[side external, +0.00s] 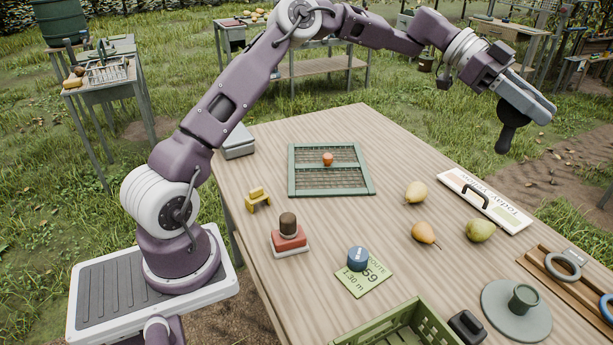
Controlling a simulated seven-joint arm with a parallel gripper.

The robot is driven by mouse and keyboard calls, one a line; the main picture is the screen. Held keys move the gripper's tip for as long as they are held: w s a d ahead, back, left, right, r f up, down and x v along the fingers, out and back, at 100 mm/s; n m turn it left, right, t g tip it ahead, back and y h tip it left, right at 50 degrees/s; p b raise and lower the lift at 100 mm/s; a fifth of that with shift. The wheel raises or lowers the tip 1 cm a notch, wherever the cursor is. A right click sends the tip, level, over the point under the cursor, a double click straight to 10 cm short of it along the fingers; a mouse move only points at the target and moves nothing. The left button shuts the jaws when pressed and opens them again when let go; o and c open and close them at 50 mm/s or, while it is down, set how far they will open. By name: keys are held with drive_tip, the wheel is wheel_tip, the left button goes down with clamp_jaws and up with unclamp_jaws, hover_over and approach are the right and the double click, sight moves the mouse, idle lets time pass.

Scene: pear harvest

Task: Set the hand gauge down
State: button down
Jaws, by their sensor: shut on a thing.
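My gripper (535,104) is raised high over the far right part of the table (250,165), pointing down to the right. It is shut on a black object with a rounded top and a narrower stem, which I take to be the hand gauge (508,130). The gauge hangs below the fingers, clear of the tabletop. Its upper part is partly hidden by the fingers, and no dial or scale shows.
Pears (425,233) lie near a white sign board (485,200) with a black handle. A green mesh frame (331,190) holds a small orange object.

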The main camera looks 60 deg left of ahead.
drive_tip(key=w+a+n+t+y, duration=0.5)
drive_tip(key=w+a+n, duration=0.1)
drive_tip(key=a, duration=0.6)
drive_tip(key=w+a+n+t+y, duration=0.4)
drive_tip(key=w+a+n+y, duration=0.25)
drive_tip(key=a, duration=0.55)
drive_tip(key=s+a+f+n+g+y, duration=0.15)
drive_tip(key=s+a+n+y, duration=0.4)
drive_tip(key=a, duration=0.85)
drive_tip(key=s+a+f+n+g+y, duration=0.1)
drive_tip(key=s+a+n+g+y, duration=0.35)
drive_tip(key=a, duration=0.95)
drive_tip(key=s+a+n+g+y, duration=0.2)
drive_tip(key=s+a+n+g, duration=0.3)
drive_tip(key=s, duration=0.5)
drive_tip(key=s+a+n+g+y, duration=0.35)
drive_tip(key=s+a+n, duration=0.2)
drive_tip(key=s, duration=0.45)
drive_tip(key=s+d+r+n+g+h, duration=0.15)
drive_tip(key=s+n+g, duration=0.25)
drive_tip(key=s, duration=0.5)
drive_tip(key=s+n+g+h, duration=0.3)
drive_tip(key=s+n+g, duration=0.1)
drive_tip(key=s, duration=0.5)
wheel_tip(320, 180, down, 32)
